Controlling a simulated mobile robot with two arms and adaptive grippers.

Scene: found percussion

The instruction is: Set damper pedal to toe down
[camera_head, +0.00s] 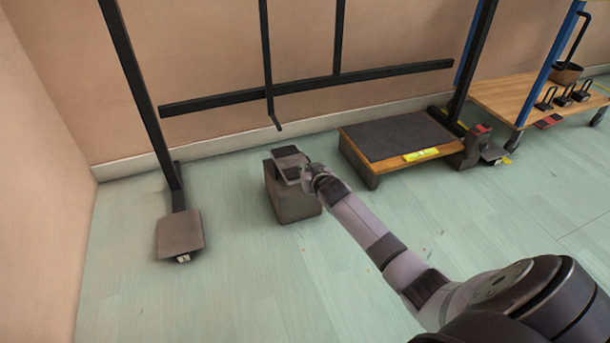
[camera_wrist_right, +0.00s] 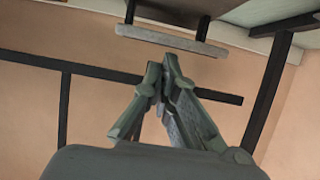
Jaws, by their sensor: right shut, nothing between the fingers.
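A small dark pedal-like plate (camera_head: 287,161) with a pale edge sits on top of a dark grey box (camera_head: 292,203) on the floor, in the middle of the head view. I take it for the damper pedal. It looks tilted, but I cannot tell which end is down. My right gripper (camera_head: 306,177) is at the right side of this plate, very close; I cannot tell whether it touches. In the right wrist view my right gripper (camera_wrist_right: 163,64) has its fingertips together, with nothing between them. My left gripper is not in view.
A black frame (camera_head: 310,85) stands against the wall, with a flat grey plate (camera_head: 180,231) at its left foot. A low wooden platform (camera_head: 392,137) with a dark top stands right of the box. A wheeled wooden shelf (camera_head: 515,100) is farther right. The front floor is clear.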

